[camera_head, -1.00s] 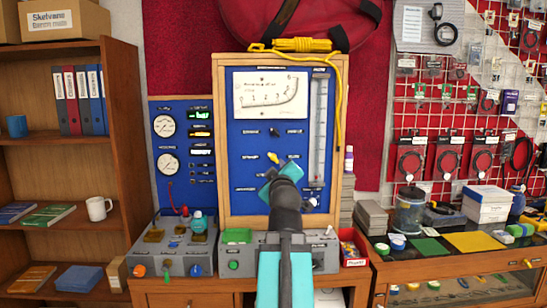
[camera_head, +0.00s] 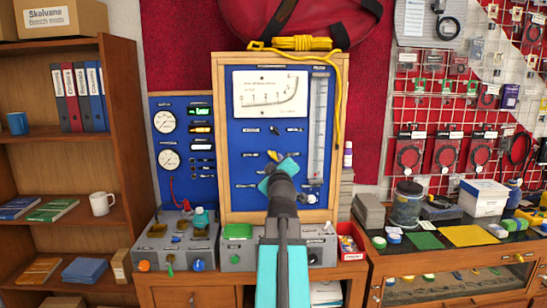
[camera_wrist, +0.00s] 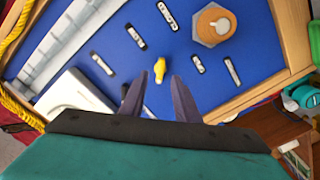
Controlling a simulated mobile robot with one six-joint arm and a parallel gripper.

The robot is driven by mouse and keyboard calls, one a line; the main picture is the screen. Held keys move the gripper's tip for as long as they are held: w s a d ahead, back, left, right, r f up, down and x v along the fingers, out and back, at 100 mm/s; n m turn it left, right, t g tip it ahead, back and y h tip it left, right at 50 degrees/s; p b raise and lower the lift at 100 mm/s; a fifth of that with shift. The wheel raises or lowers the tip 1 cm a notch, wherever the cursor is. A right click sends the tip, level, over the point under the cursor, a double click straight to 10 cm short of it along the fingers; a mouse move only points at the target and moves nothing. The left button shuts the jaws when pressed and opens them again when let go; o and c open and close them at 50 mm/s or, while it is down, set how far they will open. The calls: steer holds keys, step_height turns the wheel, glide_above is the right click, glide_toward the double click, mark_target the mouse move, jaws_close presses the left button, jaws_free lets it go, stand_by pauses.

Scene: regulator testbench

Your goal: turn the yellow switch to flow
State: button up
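The yellow switch (camera_wrist: 160,70) is a small knob on the blue panel (camera_wrist: 130,85), seen between and just beyond my fingertips in the wrist view. In the head view the yellow switch (camera_head: 272,155) shows just above and left of my gripper (camera_head: 284,165). My gripper (camera_wrist: 158,85) is open, with its two dark fingers apart and nothing between them that I can see held. The small labels near the switch are too blurred to read. My arm hides part of the lower panel in the head view.
The panel has a wooden frame (camera_head: 222,130), a gauge (camera_head: 270,94) and a clear vertical tube (camera_head: 318,125). A yellow cord (camera_head: 339,110) hangs on its right side. Grey control boxes (camera_head: 178,245) stand below. A round orange-brown fitting (camera_wrist: 214,25) is near the switch.

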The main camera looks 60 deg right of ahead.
mark_target(274, 157)
steer(key=shift+p+x, duration=0.75)
steer(key=shift+x, duration=2.15)
